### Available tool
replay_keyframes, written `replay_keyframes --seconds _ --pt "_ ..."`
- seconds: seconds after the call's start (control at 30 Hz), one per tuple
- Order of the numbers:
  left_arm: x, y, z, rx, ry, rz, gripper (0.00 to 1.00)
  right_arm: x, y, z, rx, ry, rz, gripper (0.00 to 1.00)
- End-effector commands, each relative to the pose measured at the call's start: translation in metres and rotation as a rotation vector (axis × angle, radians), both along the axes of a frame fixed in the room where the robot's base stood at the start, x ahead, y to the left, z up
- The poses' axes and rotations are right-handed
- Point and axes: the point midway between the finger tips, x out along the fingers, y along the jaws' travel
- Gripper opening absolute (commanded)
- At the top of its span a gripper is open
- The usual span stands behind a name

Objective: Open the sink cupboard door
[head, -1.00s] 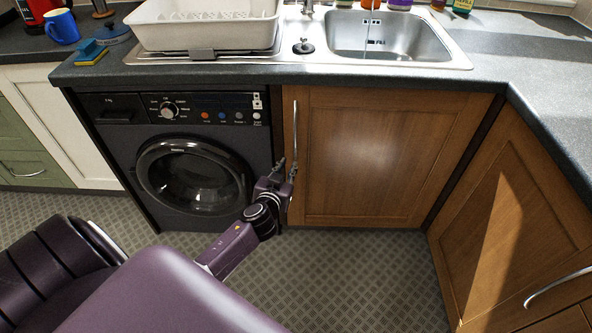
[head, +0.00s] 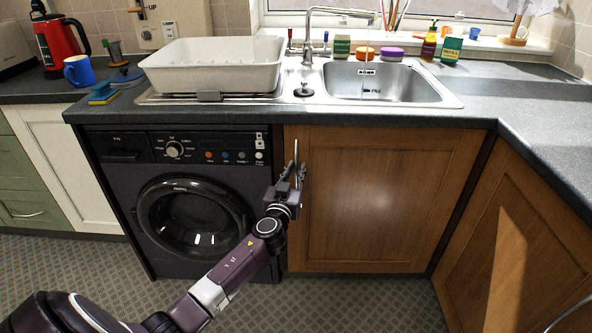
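The sink cupboard door (head: 385,200) is a brown wooden panel under the sink, and it looks closed. Its upright metal bar handle (head: 296,149) is near the door's left edge. My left gripper (head: 295,170) is at the lower part of this handle. Its two fingers point up and stand apart, seemingly one on each side of the bar; the gripper body hides the handle's lower end. I cannot tell whether the fingers touch the bar. My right gripper is out of view.
A dark washing machine (head: 115,185) stands directly left of the door. Another wooden cupboard (head: 520,230) angles in on the right. The worktop (head: 400,116) overhangs the door, with the sink (head: 385,85) above. Patterned floor (head: 355,295) in front of the door is clear.

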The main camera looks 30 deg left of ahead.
Motion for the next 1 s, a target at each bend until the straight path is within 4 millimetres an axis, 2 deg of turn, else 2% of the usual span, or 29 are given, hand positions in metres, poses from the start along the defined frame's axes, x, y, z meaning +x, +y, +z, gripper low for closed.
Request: replay_keyframes --seconds 0.37,0.53,1.0 --pt "0.0051 0.0022 -0.0001 0.0 0.0 0.0 0.17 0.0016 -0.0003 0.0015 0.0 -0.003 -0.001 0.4" --pt "0.005 0.0021 -0.0001 0.0 0.0 0.0 0.0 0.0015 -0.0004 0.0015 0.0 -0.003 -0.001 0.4" --pt "0.0041 0.0012 -0.0005 0.0 0.0 0.004 0.0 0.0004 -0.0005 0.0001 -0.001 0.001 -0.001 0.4"
